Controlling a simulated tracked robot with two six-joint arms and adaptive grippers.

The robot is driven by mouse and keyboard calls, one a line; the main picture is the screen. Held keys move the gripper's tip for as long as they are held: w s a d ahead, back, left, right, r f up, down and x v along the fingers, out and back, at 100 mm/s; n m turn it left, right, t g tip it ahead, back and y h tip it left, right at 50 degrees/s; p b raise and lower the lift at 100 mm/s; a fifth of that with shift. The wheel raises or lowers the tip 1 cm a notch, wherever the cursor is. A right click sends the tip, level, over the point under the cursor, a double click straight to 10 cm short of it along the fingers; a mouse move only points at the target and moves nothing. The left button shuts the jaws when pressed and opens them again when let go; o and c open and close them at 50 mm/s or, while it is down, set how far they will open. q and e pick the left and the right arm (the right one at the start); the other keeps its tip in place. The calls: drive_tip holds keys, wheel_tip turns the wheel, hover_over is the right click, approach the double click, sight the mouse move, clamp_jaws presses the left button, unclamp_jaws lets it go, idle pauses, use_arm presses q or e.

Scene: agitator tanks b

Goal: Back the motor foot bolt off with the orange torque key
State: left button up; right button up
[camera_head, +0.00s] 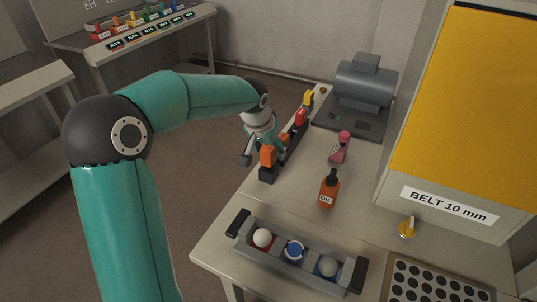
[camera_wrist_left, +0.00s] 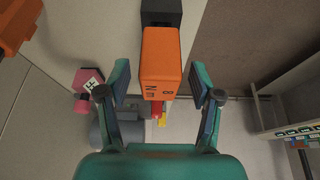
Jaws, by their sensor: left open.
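The orange torque key (camera_head: 267,157) stands upright in a dark rack (camera_head: 269,173) along the bench's left edge. In the left wrist view the orange key (camera_wrist_left: 161,62), marked 8 Nm, sits between the two fingers. My left gripper (camera_head: 264,151) is open around it, with gaps visible on both sides in the wrist view (camera_wrist_left: 160,85). A red key (camera_head: 300,117) and a yellow key (camera_head: 308,98) stand farther along the rack. The grey motor (camera_head: 363,87) sits on its base plate (camera_head: 347,122) at the back; I cannot make out its foot bolt clearly. My right gripper is not in view.
An orange oil bottle (camera_head: 328,190) and a pink labelled item (camera_head: 340,149) stand right of the rack. A grey tray (camera_head: 283,263) with balls lies in front. A cabinet labelled BELT 10 mm (camera_head: 448,205) bounds the right. Bare bench shows between the bottle and tray.

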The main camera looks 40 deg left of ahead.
use_arm(q)
drive_tip(key=shift+x, duration=1.2)
clamp_jaws()
drive_tip(key=shift+r, duration=0.15)
wheel_tip(320, 180, up, 20)
drive_tip(key=p, duration=0.3)
